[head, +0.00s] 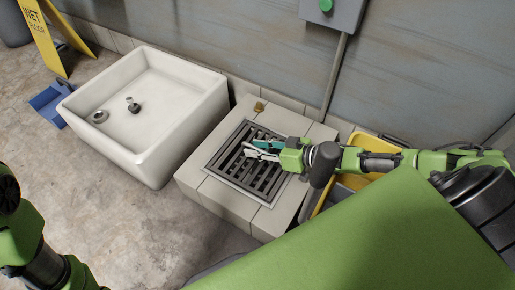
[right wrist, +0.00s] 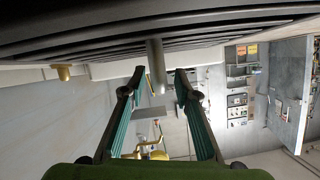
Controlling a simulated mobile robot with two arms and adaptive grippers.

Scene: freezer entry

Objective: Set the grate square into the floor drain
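The dark slotted grate (head: 247,173) lies in the square frame of the floor drain (head: 213,167), on a pale tiled block. It looks lined up with the frame, but I cannot tell whether it sits fully flush. My right gripper (head: 249,150) is over the grate's far half and hides part of it. In the right wrist view the grate (right wrist: 200,38) fills the top, and a grey upright peg (right wrist: 156,66) stands between the fingertips (right wrist: 158,76). Gaps show on both sides of the peg, so the gripper is open. My left gripper is out of view.
A white basin (head: 160,105) stands left of the block. A small brass piece (head: 259,107) sits at the block's back edge. A yellow bin (head: 363,143) is on the right. A blue dustpan (head: 48,102) and yellow wet-floor sign (head: 40,38) are far left.

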